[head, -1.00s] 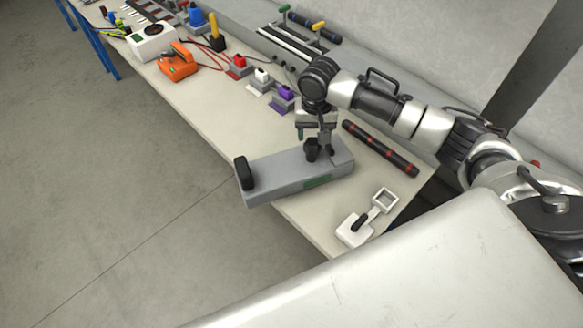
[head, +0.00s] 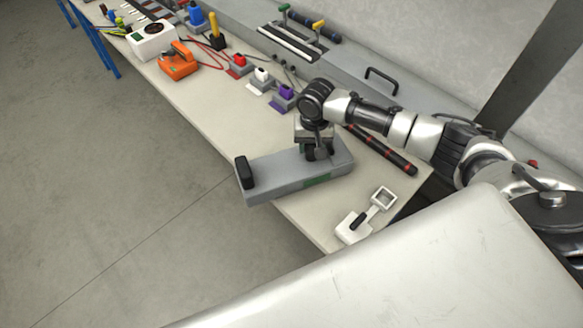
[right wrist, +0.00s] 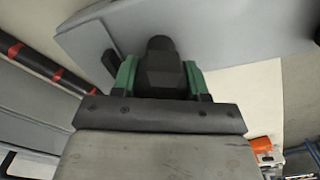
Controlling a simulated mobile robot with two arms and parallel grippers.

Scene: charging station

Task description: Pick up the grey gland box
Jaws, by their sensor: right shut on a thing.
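The grey gland box (head: 275,178) is a long, flat grey block with a green patch on its near side. It lies on the bench (head: 190,115), and its left end sticks out past the bench's front edge. A black fitting (head: 244,172) stands on its left end. My right gripper (head: 319,153) points down over the right part of the box. In the right wrist view its green fingers are shut around a black part (right wrist: 160,70) of the gland box (right wrist: 210,30). My left gripper is not in view.
A black and red rod (head: 392,154) lies behind the box. A white tool with a square frame (head: 354,227) lies near the bench's right end. Purple (head: 285,97), white and red plugs and an orange device (head: 178,63) stand further left.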

